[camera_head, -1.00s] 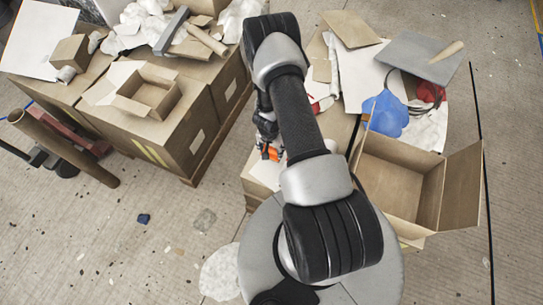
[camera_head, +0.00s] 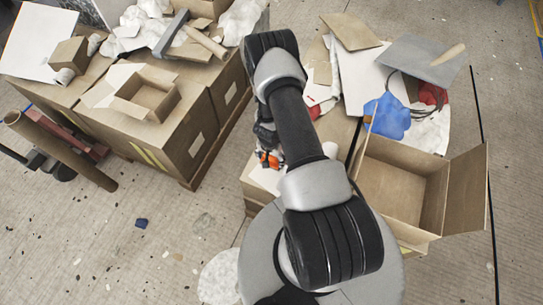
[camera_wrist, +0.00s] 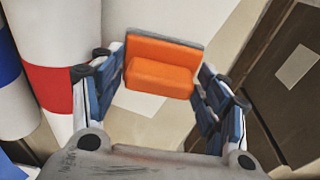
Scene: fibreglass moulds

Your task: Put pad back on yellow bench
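An orange pad with a grey edge (camera_wrist: 160,68) sits between the two fingers of my gripper (camera_wrist: 160,82) in the wrist view. The fingers bear on its left and right sides. In the head view my gripper (camera_head: 266,142) is left of my arm, over a low carton with a white sheet (camera_head: 262,177), and a bit of orange shows at its tip. Most of the pad is hidden there. No bench is plainly yellow; yellow stripes mark the left cardboard stack (camera_head: 152,157), and some yellow shows under the open box (camera_head: 400,195).
A brown tube (camera_head: 62,150) leans at the left. A small open box (camera_head: 148,95) and scraps cover the left stack. A blue bag (camera_head: 386,115) and a grey board (camera_head: 425,58) lie at the right. White, red and blue rolls (camera_wrist: 45,75) stand close left of my gripper.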

